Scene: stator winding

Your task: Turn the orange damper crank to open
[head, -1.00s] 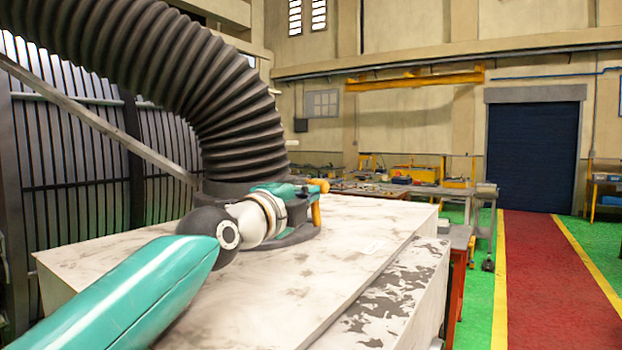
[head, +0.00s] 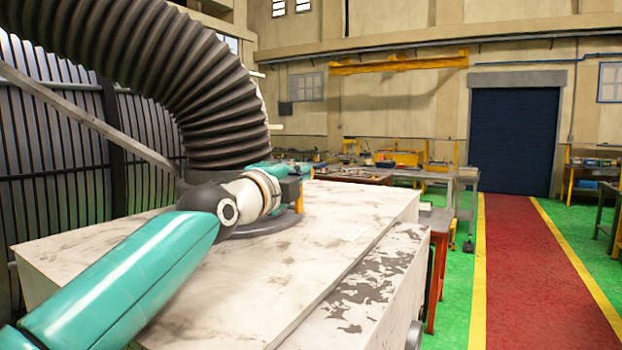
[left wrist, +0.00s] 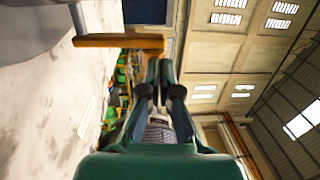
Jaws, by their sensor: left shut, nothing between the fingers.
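The orange damper crank (head: 299,197) shows in the head view as a short bar at the right side of the dark round collar (head: 262,226) under the hose. In the left wrist view it is an orange-brown bar (left wrist: 118,41) reaching in from the upper left. My left gripper (left wrist: 158,68) is shut and empty. Its fingers lie side by side close to the crank's free end; I cannot tell whether they touch it. In the head view the left gripper (head: 288,170) is just behind and above the crank, partly hidden by my wrist. My right gripper is not in view.
The thick ribbed black hose (head: 200,80) rises from the collar and arches left. The pale, stained box top (head: 300,265) is mostly clear. A slatted dark panel (head: 60,150) stands at the left. Workbenches (head: 370,177) and a red walkway (head: 520,260) lie beyond to the right.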

